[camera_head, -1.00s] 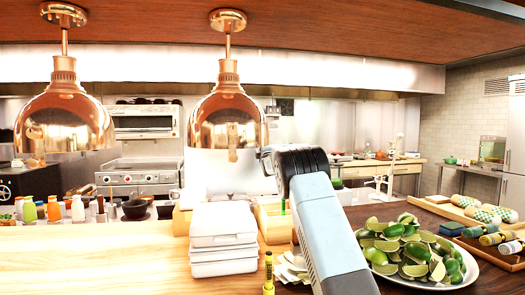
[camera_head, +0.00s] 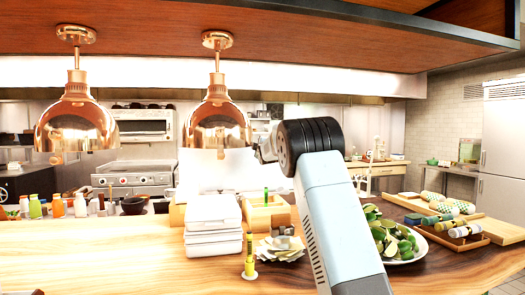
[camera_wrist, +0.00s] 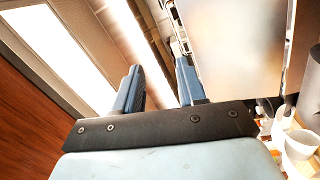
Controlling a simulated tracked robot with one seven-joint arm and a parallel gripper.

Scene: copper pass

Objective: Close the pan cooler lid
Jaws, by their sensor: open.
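A pale upright panel (camera_head: 214,170), which looks like the raised pan cooler lid, stands behind the white boxes in the head view. Its lower edge and hinge are hidden. A broad metal panel (camera_wrist: 232,45), probably the same lid, fills the upper right of the wrist view. My gripper (camera_wrist: 160,85) is open in the wrist view. Its two blue fingers are apart with nothing between them, and the right finger is close to the panel's left edge. I cannot tell whether it touches. In the head view my arm hides the fingers.
Stacked white boxes (camera_head: 212,225) stand on the wooden counter (camera_head: 120,250) in front of the panel. Two copper lamps hang above, the right lamp (camera_head: 218,120) near the panel. The front-left counter is clear.

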